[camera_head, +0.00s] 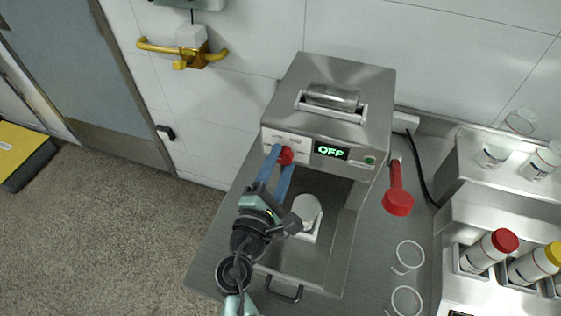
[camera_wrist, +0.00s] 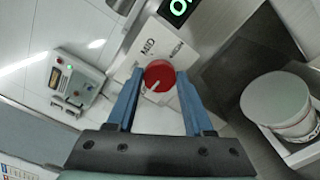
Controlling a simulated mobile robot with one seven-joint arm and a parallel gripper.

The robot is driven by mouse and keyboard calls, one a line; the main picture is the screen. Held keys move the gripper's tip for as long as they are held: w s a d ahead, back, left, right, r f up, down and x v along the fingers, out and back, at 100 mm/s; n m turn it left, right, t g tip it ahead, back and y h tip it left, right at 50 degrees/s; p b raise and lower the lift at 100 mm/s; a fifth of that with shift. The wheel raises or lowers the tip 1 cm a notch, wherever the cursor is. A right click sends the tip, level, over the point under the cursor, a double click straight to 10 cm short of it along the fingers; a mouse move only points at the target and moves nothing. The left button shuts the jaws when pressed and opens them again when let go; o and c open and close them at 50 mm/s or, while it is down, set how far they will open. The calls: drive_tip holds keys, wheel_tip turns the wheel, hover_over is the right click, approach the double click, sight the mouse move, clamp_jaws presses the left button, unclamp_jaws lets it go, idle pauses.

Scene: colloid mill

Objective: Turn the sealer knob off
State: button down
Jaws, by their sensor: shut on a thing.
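The sealer (camera_head: 335,85) is a steel machine on the counter. Its display (camera_head: 331,150) reads "OFF" in green in the head view. The red sealer knob (camera_head: 286,155) is on the front panel, left of the display. In the wrist view the knob (camera_wrist: 160,76) has a white pointer mark, with the label "MID" just above it. My gripper (camera_head: 277,158) reaches the panel, its blue fingers shut on the knob from both sides. The fingers also show in the wrist view (camera_wrist: 158,88). Part of the panel's lettering is hidden by the fingers.
A white-lidded jar (camera_head: 307,208) stands inside the sealer below the panel. A red-ended lever (camera_head: 397,202) is on the right side. Bottles with red and yellow caps (camera_head: 490,250) stand in a steel rack at right. Clear rings (camera_head: 408,256) lie on the counter.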

drive_tip(key=shift+c, duration=1.4)
unclamp_jaws()
drive_tip(key=shift+s, duration=0.1)
drive_tip(key=b+v, duration=0.3)
drive_tip(key=v, duration=0.9)
drive_tip(key=shift+s, duration=0.4)
drive_tip(key=shift+a, duration=0.15)
